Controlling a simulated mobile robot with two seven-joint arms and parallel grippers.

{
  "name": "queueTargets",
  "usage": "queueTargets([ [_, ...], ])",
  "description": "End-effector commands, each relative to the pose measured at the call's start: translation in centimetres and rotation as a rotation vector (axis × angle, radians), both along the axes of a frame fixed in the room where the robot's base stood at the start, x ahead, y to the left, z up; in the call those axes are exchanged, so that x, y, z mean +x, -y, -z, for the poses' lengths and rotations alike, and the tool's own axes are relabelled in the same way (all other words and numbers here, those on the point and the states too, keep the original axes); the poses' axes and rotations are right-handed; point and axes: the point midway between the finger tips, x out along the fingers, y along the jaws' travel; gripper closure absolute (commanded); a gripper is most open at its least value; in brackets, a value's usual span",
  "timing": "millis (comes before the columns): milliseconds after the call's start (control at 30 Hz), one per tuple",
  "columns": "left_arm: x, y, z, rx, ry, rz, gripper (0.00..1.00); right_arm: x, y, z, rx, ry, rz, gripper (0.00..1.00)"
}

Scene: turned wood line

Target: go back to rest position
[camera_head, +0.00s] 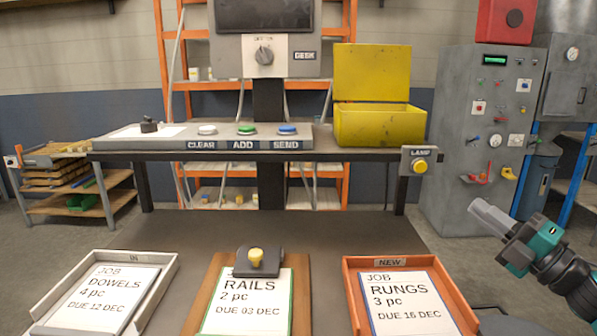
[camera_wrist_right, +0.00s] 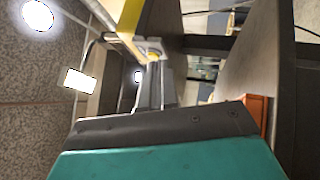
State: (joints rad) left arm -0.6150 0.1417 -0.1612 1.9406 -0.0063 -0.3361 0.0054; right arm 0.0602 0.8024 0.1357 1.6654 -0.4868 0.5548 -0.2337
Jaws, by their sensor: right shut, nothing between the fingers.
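My right gripper (camera_head: 483,212) is in the head view at the right, beyond the right edge of the table. Its grey fingers are shut with nothing between them, and they point up and to the left. The fingers also show in the right wrist view (camera_wrist_right: 154,88), close together. The gripper is apart from the job trays and the control panel. My left gripper is not in the head view.
The table (camera_head: 290,228) holds a grey IN tray (camera_head: 46,317), a brown board with the RAILS card (camera_head: 243,306) under a clip, and an orange NEW tray (camera_head: 357,309). Above stand a button shelf (camera_head: 330,138), a yellow box (camera_head: 380,125) and a lamp button (camera_head: 420,166). A grey cabinet (camera_head: 465,120) stands behind my right gripper.

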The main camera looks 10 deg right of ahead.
Motion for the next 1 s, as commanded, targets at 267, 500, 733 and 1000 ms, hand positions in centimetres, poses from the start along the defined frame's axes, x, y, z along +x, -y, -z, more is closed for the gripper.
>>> queueTargets([
  [267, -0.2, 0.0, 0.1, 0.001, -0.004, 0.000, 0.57, 4.6, 5.7, 0.8, 0.056, -0.124, 0.159, 1.00],
  [500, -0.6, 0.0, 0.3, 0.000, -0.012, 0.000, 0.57, 6.0, 12.1, 2.1, 0.402, -0.271, 0.415, 1.00],
  [733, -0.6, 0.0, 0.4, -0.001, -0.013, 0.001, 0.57, 5.3, 17.8, 6.5, 0.775, -0.468, 0.682, 1.00],
  [1000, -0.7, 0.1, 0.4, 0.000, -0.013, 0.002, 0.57, 1.6, 7.0, 20.8, 0.865, -0.739, 0.593, 1.00],
])
